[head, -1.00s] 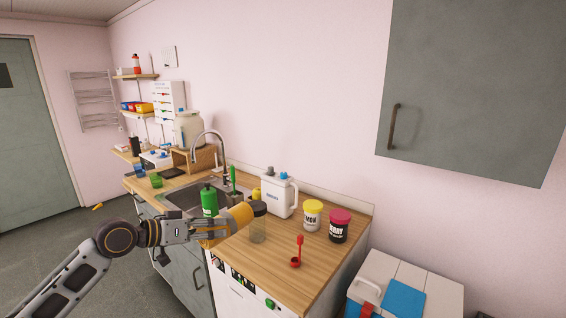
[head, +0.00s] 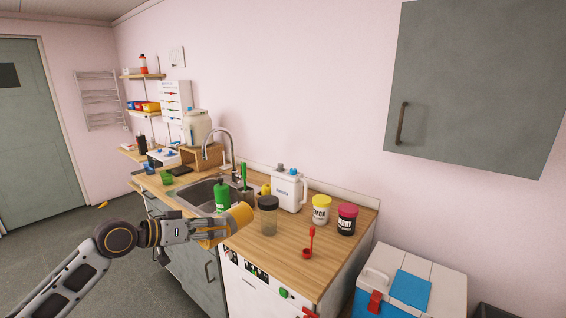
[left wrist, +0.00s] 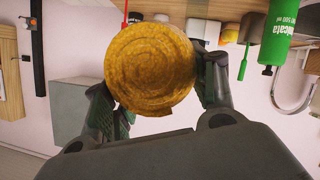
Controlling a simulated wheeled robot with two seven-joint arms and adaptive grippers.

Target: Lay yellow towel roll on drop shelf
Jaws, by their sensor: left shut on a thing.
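The yellow towel roll (head: 239,216) is held in my left gripper (head: 214,232), above the front edge of the wooden counter. In the left wrist view the roll's round coiled end (left wrist: 150,70) sits between the two fingers, which press on its sides. In the head view the roll lies roughly level, its far end close to a clear jar with a dark lid (head: 268,217). I cannot tell which surface is the drop shelf; wall shelves (head: 143,76) hang at the far left, with a low shelf below them. My right gripper is out of view.
The counter (head: 285,255) holds a green bottle (head: 222,196), a white jug (head: 288,190), two lidded tubs (head: 321,210) and a red scoop (head: 309,246). A sink (head: 200,192) lies behind the gripper. A cool box (head: 412,277) stands at the lower right. Floor is open at left.

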